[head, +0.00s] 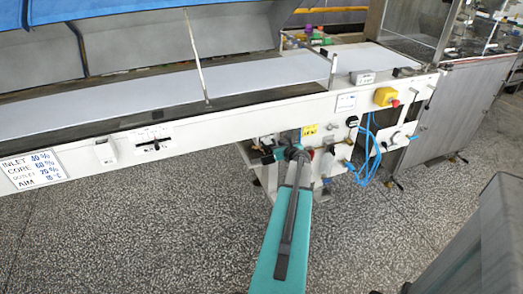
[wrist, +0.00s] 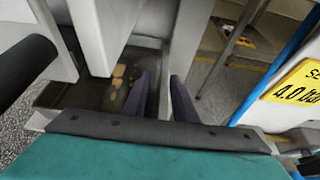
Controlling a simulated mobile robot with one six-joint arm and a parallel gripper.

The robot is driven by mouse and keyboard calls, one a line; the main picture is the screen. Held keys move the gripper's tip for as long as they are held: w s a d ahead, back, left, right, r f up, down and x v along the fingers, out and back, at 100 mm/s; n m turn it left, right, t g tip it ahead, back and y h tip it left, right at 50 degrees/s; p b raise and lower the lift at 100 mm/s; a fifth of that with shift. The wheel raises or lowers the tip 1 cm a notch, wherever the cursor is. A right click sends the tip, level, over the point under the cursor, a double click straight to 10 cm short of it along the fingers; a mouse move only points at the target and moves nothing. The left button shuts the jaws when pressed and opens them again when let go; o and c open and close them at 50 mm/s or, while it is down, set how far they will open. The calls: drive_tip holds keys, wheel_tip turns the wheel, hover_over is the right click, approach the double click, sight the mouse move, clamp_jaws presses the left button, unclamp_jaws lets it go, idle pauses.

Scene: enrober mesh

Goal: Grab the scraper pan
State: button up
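A dark, shallow pan (wrist: 62,96) with several brown bits in it lies left of my fingers in the wrist view; it seems to be the scraper pan. Pale panels and my gripper's front hide part of it. My gripper (wrist: 162,95) has two dark fingers standing apart, with a gap between them. A pale upright post (wrist: 188,42) shows behind the gap; I see nothing clearly gripped. In the head view, my gripper (head: 290,152) is under the machine's front rail, and I cannot make out the pan there.
The white machine rail (head: 160,140) runs above my gripper. A yellow label (wrist: 297,82) and a blue hose (wrist: 268,68) are close on the right. Looped blue hoses (head: 367,148) hang right of my arm. The speckled floor (head: 140,230) in front is clear at left.

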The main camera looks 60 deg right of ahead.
drive_tip(key=shift+c, duration=0.3)
clamp_jaws()
drive_tip(key=shift+r, duration=0.25)
